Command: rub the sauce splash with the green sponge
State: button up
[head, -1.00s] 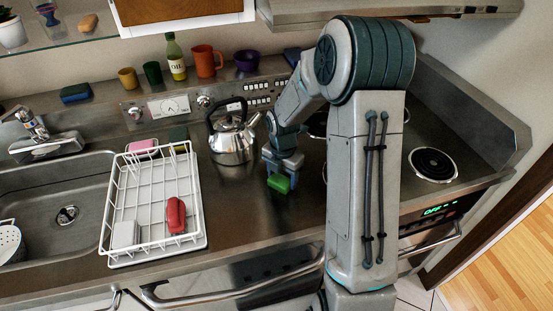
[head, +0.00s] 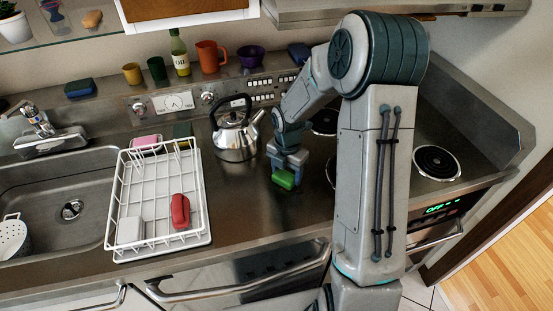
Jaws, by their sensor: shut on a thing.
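The green sponge (head: 284,179) is held in my gripper (head: 287,168), which points down with its fingers shut on it. The sponge is at or just above the steel worktop, right of and nearer than the kettle. I cannot tell whether it touches the surface. I cannot make out the sauce splash; it may be hidden under the sponge or behind my arm.
A steel kettle (head: 236,136) stands close left of my gripper. A white dish rack (head: 204,240) holds a red thing (head: 180,211) and a pale block (head: 130,231). Hob coils (head: 437,162) lie to the right, partly behind my arm. Worktop in front of the sponge is clear.

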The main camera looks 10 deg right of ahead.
aim_at(276, 176)
jog(key=shift+a+f, duration=0.15)
jog(key=shift+a, duration=1.1)
jog(key=shift+s+a, duration=0.1)
jog(key=shift+a, duration=0.2)
jog(key=shift+a+r, duration=0.3)
jog(key=shift+r, duration=0.05)
notch_tip(276, 176, up, 8)
jog(key=p, duration=0.6)
jog(key=shift+d+f, duration=0.1)
jog(key=shift+f, duration=0.1)
